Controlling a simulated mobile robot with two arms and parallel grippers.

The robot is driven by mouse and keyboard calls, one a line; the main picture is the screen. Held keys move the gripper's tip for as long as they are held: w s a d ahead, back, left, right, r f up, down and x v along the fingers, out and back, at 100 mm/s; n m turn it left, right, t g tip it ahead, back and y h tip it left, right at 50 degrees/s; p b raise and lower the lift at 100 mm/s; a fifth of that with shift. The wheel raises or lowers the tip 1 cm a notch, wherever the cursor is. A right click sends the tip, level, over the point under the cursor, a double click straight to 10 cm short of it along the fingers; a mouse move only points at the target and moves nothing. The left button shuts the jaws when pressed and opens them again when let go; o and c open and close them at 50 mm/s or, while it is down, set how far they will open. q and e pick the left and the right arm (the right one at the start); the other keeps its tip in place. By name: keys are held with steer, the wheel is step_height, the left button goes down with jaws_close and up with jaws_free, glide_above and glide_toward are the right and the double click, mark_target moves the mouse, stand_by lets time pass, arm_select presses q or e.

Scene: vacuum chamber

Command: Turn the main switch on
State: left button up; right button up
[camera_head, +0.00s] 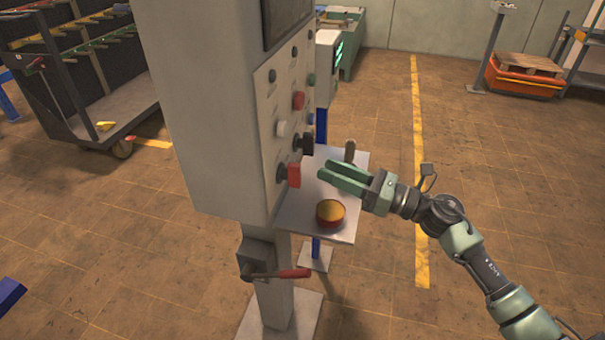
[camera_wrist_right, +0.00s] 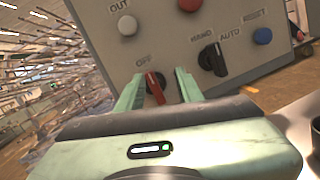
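The control panel (camera_head: 270,110) on a grey cabinet carries a red switch knob (camera_head: 293,175) at its lower edge. In the right wrist view the red switch (camera_wrist_right: 155,85) sits under an "OFF" label, slightly tilted. My right gripper (camera_head: 332,173) is open just to the right of the knob, fingers pointing at it, with a small gap in the head view. In the right wrist view the right gripper (camera_wrist_right: 158,88) has one finger on each side of the red switch, apart from it. My left gripper is not in view.
A black selector knob (camera_wrist_right: 212,58) marked "HAND" and "AUTO" is close to the right finger. White (camera_wrist_right: 127,25), red (camera_wrist_right: 190,4) and blue (camera_wrist_right: 263,35) buttons are nearby. A small shelf (camera_head: 338,232) with a red-and-yellow round button (camera_head: 330,212) lies below my gripper. A red-handled lever (camera_head: 285,273) is lower down.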

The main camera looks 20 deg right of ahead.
mark_target(290, 175)
steer(key=w+a+f+n+g+p, duration=0.1)
steer(key=w+a+n+g+p, duration=0.2)
steer(key=a, duration=0.3)
steer(key=shift+f+n+y+p, duration=0.25)
steer(key=shift+n+y+p, duration=0.1)
steer(key=shift+n, duration=0.45)
jaws_close()
